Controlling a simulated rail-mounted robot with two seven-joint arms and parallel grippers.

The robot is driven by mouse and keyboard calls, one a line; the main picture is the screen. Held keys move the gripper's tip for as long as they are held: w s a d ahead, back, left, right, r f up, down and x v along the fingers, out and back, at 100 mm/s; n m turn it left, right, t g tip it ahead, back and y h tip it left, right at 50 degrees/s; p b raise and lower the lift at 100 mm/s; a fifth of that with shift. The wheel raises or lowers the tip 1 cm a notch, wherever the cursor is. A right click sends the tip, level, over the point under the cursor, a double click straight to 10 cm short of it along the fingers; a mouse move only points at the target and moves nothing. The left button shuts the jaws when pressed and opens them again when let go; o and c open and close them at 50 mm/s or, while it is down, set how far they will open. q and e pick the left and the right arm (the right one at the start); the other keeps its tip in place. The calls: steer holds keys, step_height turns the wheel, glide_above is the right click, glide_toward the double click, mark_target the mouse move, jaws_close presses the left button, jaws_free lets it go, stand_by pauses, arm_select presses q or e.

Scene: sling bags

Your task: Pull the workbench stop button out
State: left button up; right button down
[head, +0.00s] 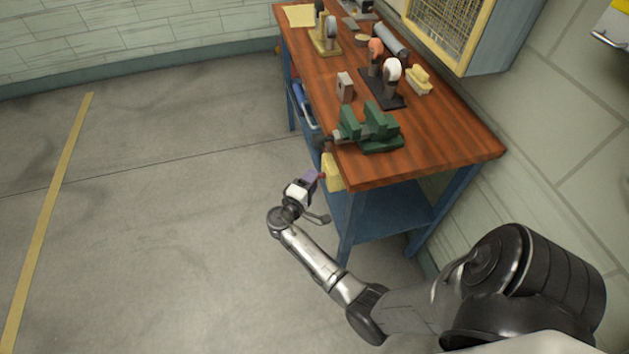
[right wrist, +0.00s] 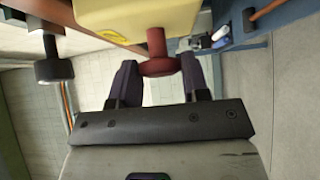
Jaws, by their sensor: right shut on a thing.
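The workbench stop button is a red mushroom knob (right wrist: 158,66) on a short red stem, fixed to a yellow box (right wrist: 125,18). In the head view the yellow box (head: 333,173) hangs at the bench's front edge, below the green vise. My right gripper (head: 317,177) is at the box's front, its purple fingers on the small red button (head: 322,175). In the right wrist view the fingers of my right gripper (right wrist: 158,63) stand on both sides of the knob, shut on it. My left gripper is out of view.
The wooden workbench (head: 440,140) carries a green vise (head: 368,128) close above the box and several tools behind it. In the right wrist view a dark vise handle (right wrist: 52,65) shows at left. The floor (head: 160,220) left of the bench is clear.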

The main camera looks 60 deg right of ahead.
steer(key=c, duration=0.9)
jaws_free()
steer(key=shift+w+a, duration=0.15)
steer(key=shift+c, duration=0.2)
steer(key=o, duration=0.3)
steer(key=shift+a, duration=0.1)
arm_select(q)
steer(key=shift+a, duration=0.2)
arm_select(e)
steer(key=shift+o, duration=0.3)
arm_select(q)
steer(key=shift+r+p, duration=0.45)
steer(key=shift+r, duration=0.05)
arm_select(e)
steer(key=a, duration=1.3)
steer(key=shift+a, duration=0.3)
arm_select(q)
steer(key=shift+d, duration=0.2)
